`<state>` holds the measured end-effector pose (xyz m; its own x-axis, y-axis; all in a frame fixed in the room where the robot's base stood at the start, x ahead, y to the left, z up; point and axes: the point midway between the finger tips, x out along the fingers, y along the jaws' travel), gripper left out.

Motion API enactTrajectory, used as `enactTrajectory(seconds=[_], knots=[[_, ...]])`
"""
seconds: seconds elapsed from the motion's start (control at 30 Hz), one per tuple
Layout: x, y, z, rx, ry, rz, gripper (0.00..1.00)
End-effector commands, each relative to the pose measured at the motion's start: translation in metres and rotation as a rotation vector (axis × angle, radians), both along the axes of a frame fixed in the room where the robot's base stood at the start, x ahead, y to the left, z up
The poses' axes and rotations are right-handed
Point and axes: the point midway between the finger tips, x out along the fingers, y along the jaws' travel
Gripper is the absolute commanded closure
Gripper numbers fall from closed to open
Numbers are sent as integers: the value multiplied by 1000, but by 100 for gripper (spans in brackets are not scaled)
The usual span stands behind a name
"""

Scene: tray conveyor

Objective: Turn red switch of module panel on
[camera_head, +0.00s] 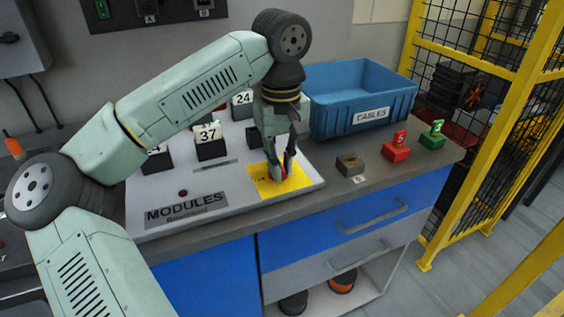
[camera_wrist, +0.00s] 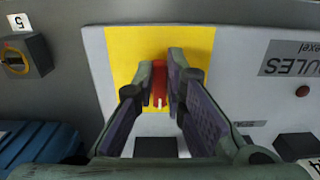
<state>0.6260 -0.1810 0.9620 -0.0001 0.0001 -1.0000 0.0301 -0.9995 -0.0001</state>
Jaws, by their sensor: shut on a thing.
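The module panel (camera_head: 228,200) is a light grey board labelled MODULES on the counter. A yellow square (camera_head: 264,187) lies at its right front corner, and the red switch (camera_head: 283,174) sits on it. In the wrist view the red switch (camera_wrist: 160,82) stands between my fingertips, with a small white mark on it. My gripper (camera_head: 282,172) reaches down from above and is shut on the red switch; it also shows in the wrist view (camera_wrist: 160,88). The fingers hide much of the switch in the head view.
Black modules with number tags, such as 37 (camera_head: 211,149), stand on the panel behind my gripper. A blue CABLES bin (camera_head: 361,97) stands behind right. A dark block (camera_head: 350,164), a red block (camera_head: 396,152) and a green block (camera_head: 432,141) stand to the right. A yellow-framed fence (camera_head: 490,120) is at far right.

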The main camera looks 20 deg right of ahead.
Motion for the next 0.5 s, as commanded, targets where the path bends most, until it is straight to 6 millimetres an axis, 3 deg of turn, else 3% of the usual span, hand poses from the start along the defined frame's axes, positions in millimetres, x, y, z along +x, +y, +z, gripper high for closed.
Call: enactTrajectory(seconds=[0.47,0.5], knots=[[0,0,0,0,-2,-12,100],[0,0,0,0,-2,-12,86]])
